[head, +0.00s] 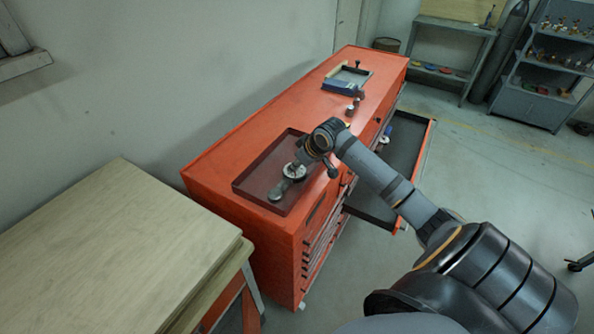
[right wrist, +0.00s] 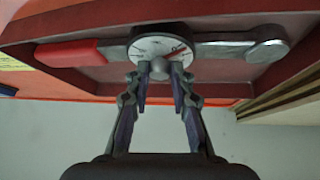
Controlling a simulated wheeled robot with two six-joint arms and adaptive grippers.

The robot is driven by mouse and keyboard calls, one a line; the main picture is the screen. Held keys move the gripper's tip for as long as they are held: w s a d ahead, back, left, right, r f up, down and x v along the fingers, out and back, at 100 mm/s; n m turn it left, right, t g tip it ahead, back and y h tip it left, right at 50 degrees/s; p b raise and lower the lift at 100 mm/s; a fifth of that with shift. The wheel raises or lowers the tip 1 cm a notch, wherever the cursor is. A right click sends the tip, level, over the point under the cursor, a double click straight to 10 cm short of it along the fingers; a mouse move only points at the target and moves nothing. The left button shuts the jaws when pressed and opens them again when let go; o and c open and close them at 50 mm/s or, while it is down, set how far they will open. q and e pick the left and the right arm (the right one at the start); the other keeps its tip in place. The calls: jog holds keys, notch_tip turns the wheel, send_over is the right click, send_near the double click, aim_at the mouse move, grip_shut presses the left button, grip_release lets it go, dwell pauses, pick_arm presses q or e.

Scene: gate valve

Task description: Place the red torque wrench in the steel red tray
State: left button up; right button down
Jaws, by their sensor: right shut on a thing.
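The torque wrench (right wrist: 225,50) has a red handle, a round white dial and a grey steel shaft with a rounded head. In the head view the wrench (head: 279,189) is over the dark red steel tray (head: 262,163), its grey head toward the front. My right gripper (right wrist: 160,70) is shut on the knob at the dial's middle. In the head view the right gripper (head: 299,160) is above the tray, and its wrist hides the handle. The tray (right wrist: 90,72) surrounds the wrench in the right wrist view. I cannot tell whether the wrench touches its floor. My left gripper is out of view.
The tray stands on the near end of an orange-red cabinet (head: 290,103). A blue box (head: 340,87) and a grey tray lie at the far end, with small dark items between. An open drawer (head: 405,150) sticks out right. A wooden table (head: 110,245) stands at the left.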

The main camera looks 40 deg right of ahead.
jog(key=shift+s+d, duration=0.1)
jog(key=shift+s+r, duration=0.15)
jog(key=c, duration=1.4)
grip_release()
jog(key=shift+s, duration=0.1)
jog(key=shift+o, duration=1.2)
jog(key=shift+s+d+r, duration=0.1)
jog(key=shift+s+r, duration=0.1)
jog(key=shift+r, duration=0.1)
jog(key=p+v, duration=0.2)
jog(key=v, duration=0.5)
jog(key=shift+s+d+r, duration=0.1)
jog(key=shift+d+r, duration=0.1)
jog(key=shift+d, duration=0.05)
pick_arm(q)
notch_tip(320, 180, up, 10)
jog(key=p, duration=0.8)
pick_arm(e)
jog(key=v, duration=0.3)
jog(key=shift+s+a+r, duration=0.25)
jog(key=shift+a, duration=0.05)
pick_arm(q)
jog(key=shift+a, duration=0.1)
